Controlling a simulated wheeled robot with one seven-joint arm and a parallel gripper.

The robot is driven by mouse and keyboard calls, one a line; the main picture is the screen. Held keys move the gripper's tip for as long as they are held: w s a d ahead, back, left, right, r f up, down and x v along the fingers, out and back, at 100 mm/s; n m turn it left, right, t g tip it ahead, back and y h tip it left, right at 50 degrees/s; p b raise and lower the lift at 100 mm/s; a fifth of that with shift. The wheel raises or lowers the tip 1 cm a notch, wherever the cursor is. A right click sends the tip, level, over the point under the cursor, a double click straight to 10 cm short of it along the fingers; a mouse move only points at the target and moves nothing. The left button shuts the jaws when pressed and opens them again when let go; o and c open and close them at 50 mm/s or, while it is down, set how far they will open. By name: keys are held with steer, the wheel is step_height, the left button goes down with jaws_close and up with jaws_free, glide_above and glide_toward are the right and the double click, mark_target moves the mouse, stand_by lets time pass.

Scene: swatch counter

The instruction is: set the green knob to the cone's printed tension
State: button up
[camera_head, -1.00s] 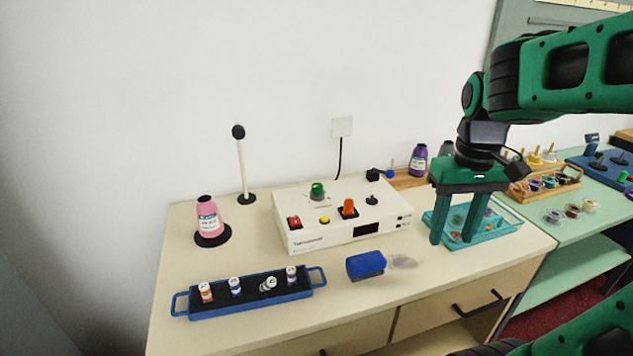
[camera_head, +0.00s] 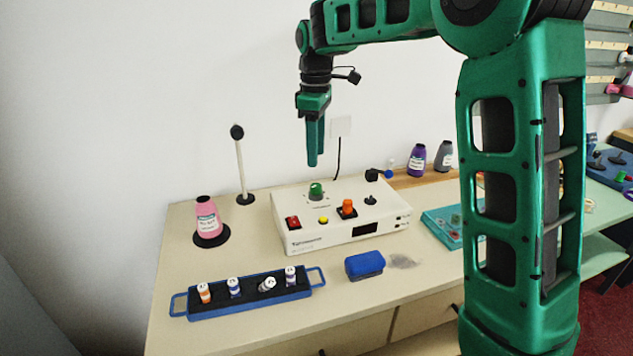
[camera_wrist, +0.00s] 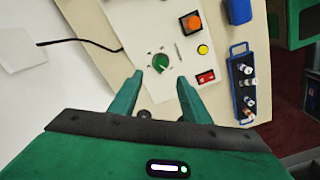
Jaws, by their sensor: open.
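The green knob (camera_head: 316,190) stands on top of a white control box (camera_head: 300,240), towards its back. In the wrist view the knob (camera_wrist: 160,62) lies between and beyond my fingertips, with small marks around it. My gripper (camera_head: 315,160) is open and empty, pointing down above the knob and apart from it. It also shows in the wrist view (camera_wrist: 158,78). The pink cone (camera_head: 207,219) stands upright on a black round base at the left of the counter. Its pale label has print too small to read.
The box also carries a red switch (camera_head: 293,222), a yellow button (camera_head: 323,220), an orange knob (camera_head: 347,207) and a small black lever. A blue tray (camera_head: 240,306) of small spools and a blue block (camera_head: 365,264) lie in front. A post (camera_head: 241,170) stands behind the cone.

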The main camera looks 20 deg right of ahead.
mark_target(317, 185)
step_height(317, 185, down, 9)
steer(key=shift+d+f, duration=0.1)
steer(key=shift+f, duration=0.05)
stand_by(0.4)
steer(key=c, duration=1)
steer(key=shift+d, duration=0.2)
steer(key=shift+c, duration=0.2)
steer(key=shift+a, duration=0.1)
